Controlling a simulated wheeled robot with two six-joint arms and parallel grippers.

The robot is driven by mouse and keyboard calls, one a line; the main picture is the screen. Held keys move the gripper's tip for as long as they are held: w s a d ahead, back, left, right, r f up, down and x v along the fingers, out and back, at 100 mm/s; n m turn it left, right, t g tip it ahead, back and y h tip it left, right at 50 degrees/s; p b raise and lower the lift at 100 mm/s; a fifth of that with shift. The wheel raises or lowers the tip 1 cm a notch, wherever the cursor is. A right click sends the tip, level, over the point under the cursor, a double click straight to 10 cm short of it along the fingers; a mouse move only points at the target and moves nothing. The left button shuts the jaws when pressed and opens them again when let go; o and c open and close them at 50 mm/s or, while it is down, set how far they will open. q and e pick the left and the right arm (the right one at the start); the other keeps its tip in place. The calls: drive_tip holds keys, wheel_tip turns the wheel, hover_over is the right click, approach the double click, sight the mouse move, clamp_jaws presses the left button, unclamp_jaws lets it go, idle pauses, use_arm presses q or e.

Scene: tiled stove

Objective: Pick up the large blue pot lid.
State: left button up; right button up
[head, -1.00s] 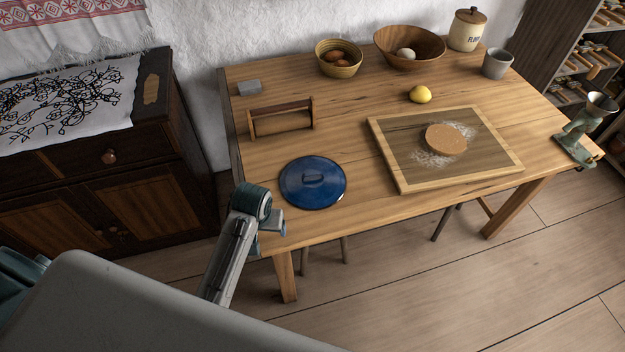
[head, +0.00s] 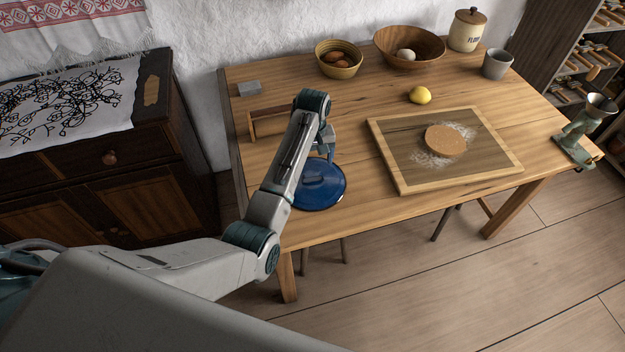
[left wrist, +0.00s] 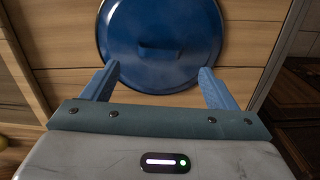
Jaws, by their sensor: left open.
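The large blue pot lid (head: 322,190) lies flat on the wooden table near its front left. My left arm hides its left and upper part in the head view. In the left wrist view the lid (left wrist: 165,25) fills the upper middle, and its dark handle (left wrist: 160,50) stands at its centre. My left gripper (head: 324,150) is over the lid's far side, mostly hidden by its own wrist. In the left wrist view its two fingers (left wrist: 157,88) are spread wide and empty, with the handle ahead between them. My right gripper is not in view.
A wooden roller holder (head: 265,124) stands just behind and left of the lid. A floured board (head: 400,178) with a dough round (head: 446,140) lies to the right. Bowls, a lemon (head: 420,95) and a flour jar stand farther back.

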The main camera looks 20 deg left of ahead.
sight(312, 174)
use_arm(q)
drive_tip(key=shift+f, duration=0.95)
drive_tip(key=shift+f+p, duration=0.55)
drive_tip(key=shift+f, duration=0.05)
wheel_tip(312, 174, down, 4)
drive_tip(key=shift+w+a+f+p, duration=0.1)
drive_tip(key=shift+p, duration=0.4)
drive_tip(key=c, duration=1.3)
